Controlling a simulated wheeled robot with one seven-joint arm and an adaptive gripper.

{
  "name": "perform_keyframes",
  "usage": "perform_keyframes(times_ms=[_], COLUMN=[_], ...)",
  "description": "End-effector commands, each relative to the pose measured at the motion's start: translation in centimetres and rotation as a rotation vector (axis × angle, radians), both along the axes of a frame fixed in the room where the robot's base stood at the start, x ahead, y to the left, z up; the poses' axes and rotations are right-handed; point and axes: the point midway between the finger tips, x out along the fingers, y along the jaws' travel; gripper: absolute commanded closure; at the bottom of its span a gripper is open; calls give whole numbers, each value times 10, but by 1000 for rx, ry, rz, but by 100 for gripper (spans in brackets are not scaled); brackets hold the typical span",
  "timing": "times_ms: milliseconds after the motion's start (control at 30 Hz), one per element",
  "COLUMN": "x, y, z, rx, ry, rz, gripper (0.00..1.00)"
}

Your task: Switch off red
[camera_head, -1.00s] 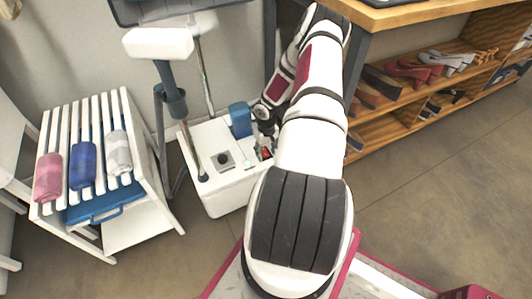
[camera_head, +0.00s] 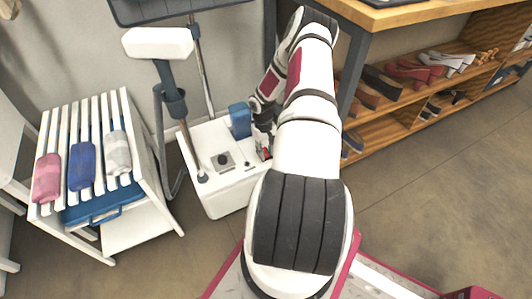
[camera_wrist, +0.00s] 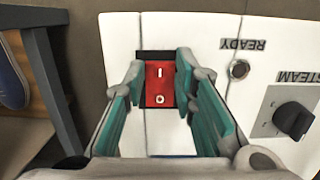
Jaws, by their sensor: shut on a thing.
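The red rocker switch (camera_wrist: 160,84), marked with a line and a circle, sits in a dark slot on the white steamer base (camera_wrist: 205,32). In the wrist view my gripper (camera_wrist: 160,75) has its teal-padded fingers on the switch's left and right sides, close against it. The switch face shows between the fingertips. In the head view the white base (camera_head: 228,198) stands on the floor and my gripper (camera_head: 263,146) reaches down to its right part, mostly hiding the switch there.
A black STEAM knob (camera_wrist: 294,119) and a READY lamp (camera_wrist: 239,69) are right of the switch in the wrist view. A slatted white rack (camera_head: 140,215) with rolled cloths stands left. A wooden shelf (camera_head: 400,105) with shoes stands right. The floor in front is clear.

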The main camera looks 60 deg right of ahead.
Motion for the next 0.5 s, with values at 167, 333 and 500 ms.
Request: perform_keyframes(times_ms=[167,333,500], x=[1,1,2], y=[-6,-5,-5], z=[-2,1,2], rx=[37,63,66], ry=[76,106,108], rz=[-4,-4,-3], gripper=[100,100,100])
